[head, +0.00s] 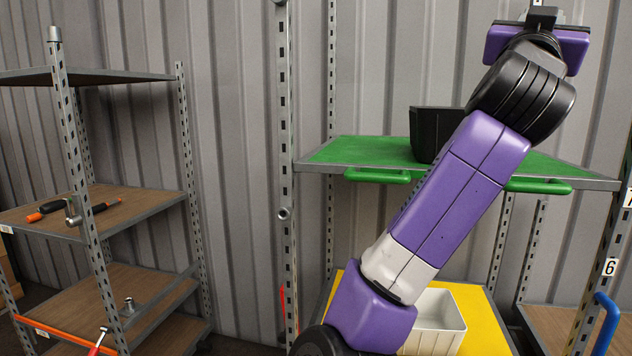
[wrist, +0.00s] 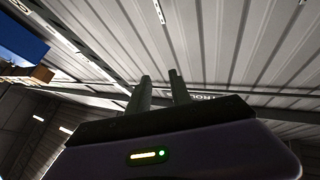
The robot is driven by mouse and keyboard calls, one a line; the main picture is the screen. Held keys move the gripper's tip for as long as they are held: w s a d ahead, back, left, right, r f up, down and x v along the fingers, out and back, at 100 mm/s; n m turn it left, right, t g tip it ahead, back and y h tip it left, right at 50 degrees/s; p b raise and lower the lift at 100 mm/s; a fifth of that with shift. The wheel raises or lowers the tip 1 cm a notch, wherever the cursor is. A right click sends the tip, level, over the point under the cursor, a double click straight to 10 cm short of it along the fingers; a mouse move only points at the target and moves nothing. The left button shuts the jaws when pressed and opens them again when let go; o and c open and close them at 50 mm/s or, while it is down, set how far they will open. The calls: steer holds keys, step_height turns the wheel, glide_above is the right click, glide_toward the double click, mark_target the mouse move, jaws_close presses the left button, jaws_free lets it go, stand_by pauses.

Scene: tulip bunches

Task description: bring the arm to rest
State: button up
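My arm (head: 445,215) rises from the lower middle of the head view, leaning up to the right. Its elbow and upper links stand in front of the green shelf. My gripper (wrist: 160,75) shows in the wrist view, with two dark fingers apart and nothing between them. The fingers point up toward the ribbed ceiling. In the head view the purple end of the arm is at the top right, and the fingers cannot be made out there. No tulip bunches are visible.
A green shelf (head: 335,152) holds a black bin (head: 430,133), partly behind my arm. Below, a white bin (head: 440,320) sits on a yellow surface (head: 490,325). A brown shelf rack (head: 130,203) with tools stands left. Space between the racks is open.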

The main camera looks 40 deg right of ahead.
steer(key=w+a+f+n+t+y, duration=0.5)
steer(key=w+a+f+n+t, duration=0.15)
steer(key=a+f+t, duration=0.3)
steer(key=w+a+f+n+t+y, duration=0.45)
steer(key=a+f+n+t, duration=0.35)
steer(key=a+f, duration=0.25)
steer(key=s+a+f+n+y+p, duration=0.1)
steer(key=s+a+f+n+y, duration=0.1)
steer(key=a+f+y, duration=0.5)
steer(key=s+a+f+n+y, duration=0.2)
steer(key=f+y, duration=0.1)
steer(key=f, duration=0.8)
steer(key=s+a+f+g+y, duration=0.1)
steer(key=s+a+f+g, duration=0.3)
steer(key=s+f, duration=0.7)
steer(key=s+a+f+m+g+y+p, duration=0.1)
steer(key=s+a+f+g, duration=0.3)
steer(key=s+f, duration=0.7)
steer(key=s+a+y, duration=0.1)
steer(key=s, duration=0.3)
steer(key=shift+s+a+f, duration=0.15)
steer(key=shift+s+f, duration=0.2)
steer(key=shift+g+y, duration=0.25)
